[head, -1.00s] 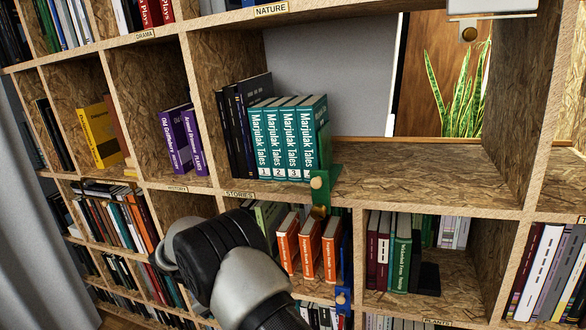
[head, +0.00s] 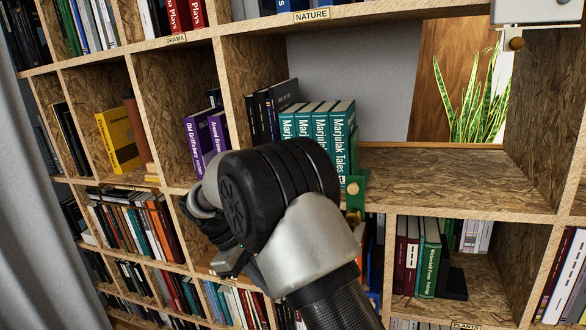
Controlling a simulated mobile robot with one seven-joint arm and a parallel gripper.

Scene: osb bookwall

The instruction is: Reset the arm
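My arm reaches up from the bottom of the head view, in front of the middle of the bookwall. My gripper (head: 232,262) shows only in part, low and left of the wrist, in front of the lower shelves. Its fingers are mostly hidden or too dark to make out, so its opening cannot be told. The arm covers the lower part of the teal Marjulak Tales books (head: 342,135) and nearly all of the orange books below them.
A green bracket (head: 355,192) sits on the shelf edge right of the teal books. Purple books (head: 206,135) and a yellow book (head: 120,140) stand to the left. The compartment floor right of the teal books (head: 440,175) is bare. A plant (head: 470,105) shows through an opening.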

